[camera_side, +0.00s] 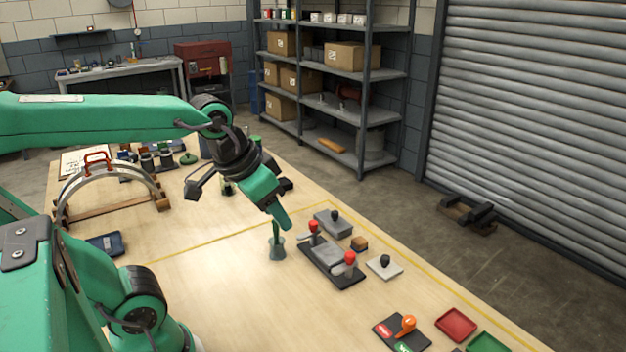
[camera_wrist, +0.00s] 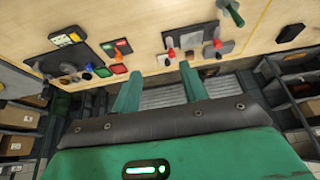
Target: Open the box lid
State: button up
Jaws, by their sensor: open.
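The likely box is a grey casing (camera_side: 327,256) on a dark base, right of centre in the side view, with two red-knobbed levers (camera_side: 313,227). It also shows at the top of the wrist view (camera_wrist: 206,48). Behind it sits a grey block with a black knob (camera_side: 333,224), and to its right a pale plate with a black knob (camera_side: 384,266). Which part is the lid I cannot tell. My gripper (camera_side: 281,224) is open and empty, above the table and left of the casing. In the wrist view its two fingers (camera_wrist: 160,78) stand wide apart.
A small orange-brown block (camera_side: 359,243) lies behind the casing. An orange-knobbed panel (camera_side: 403,332), a red tray (camera_side: 456,324) and a green tray (camera_side: 487,343) are at the near right. The front middle table is clear.

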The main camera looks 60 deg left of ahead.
jog(key=w+a+r+g, duration=0.15)
jog(key=w+a, duration=0.25)
jog(key=w, duration=0.6)
jog(key=n+g, duration=0.2)
jog(key=g, duration=0.2)
send_over(335, 212)
jog(key=f, duration=1.5)
jog(key=shift+s+d+f, duration=0.1)
jog(key=shift+d+f, duration=0.05)
jog(key=shift+d, duration=0.1)
jog(key=shift+a+f, duration=0.25)
jog(key=shift+f, duration=0.1)
jog(key=shift+f, duration=0.1)
jog(key=shift+f, duration=3.8)
